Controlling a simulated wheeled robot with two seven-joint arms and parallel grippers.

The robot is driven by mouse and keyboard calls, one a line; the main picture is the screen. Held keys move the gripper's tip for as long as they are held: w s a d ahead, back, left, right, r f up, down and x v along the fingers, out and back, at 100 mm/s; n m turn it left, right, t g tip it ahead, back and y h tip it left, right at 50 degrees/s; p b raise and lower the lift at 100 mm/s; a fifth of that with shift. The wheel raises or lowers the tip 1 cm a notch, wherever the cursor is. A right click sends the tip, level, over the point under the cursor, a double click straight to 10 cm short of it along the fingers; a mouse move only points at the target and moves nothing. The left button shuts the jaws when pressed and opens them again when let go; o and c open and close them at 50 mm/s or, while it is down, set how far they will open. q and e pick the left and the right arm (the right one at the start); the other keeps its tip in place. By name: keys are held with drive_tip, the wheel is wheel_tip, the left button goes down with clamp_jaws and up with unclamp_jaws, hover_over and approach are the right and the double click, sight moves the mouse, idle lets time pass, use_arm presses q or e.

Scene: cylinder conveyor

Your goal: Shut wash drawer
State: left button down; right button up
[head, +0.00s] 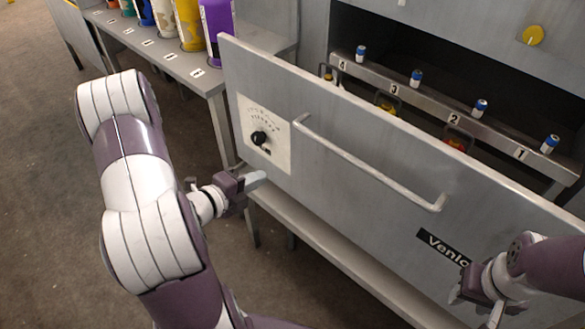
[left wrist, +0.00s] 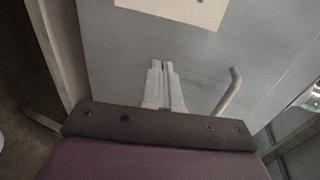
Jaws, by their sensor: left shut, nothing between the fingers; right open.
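The wash drawer is a large grey box pulled out from the machine, and its front panel (head: 330,150) faces me. It carries a long bar handle (head: 365,165), a dial plate (head: 264,135) at the left and a dark label (head: 443,247) at the lower right. My left gripper (head: 257,178) is shut and empty, at the panel's left part below the dial plate. In the left wrist view its closed fingers (left wrist: 161,80) point at the panel, left of the handle (left wrist: 229,90); contact is not clear. My right gripper (head: 475,308) is open and empty, near the panel's lower right.
A grey bench (head: 165,62) with colored cylinders stands at the upper left. A ledge (head: 330,245) runs below the drawer. The floor (head: 45,200) at the left is clear.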

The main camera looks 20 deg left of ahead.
use_arm(q)
approach(299, 154)
drive_tip(key=x, duration=0.5)
drive_tip(key=shift+w+d+f, duration=0.1)
drive_tip(key=shift+f, duration=0.05)
drive_tip(key=shift+w+d, duration=0.15)
drive_tip(key=shift+w, duration=0.45)
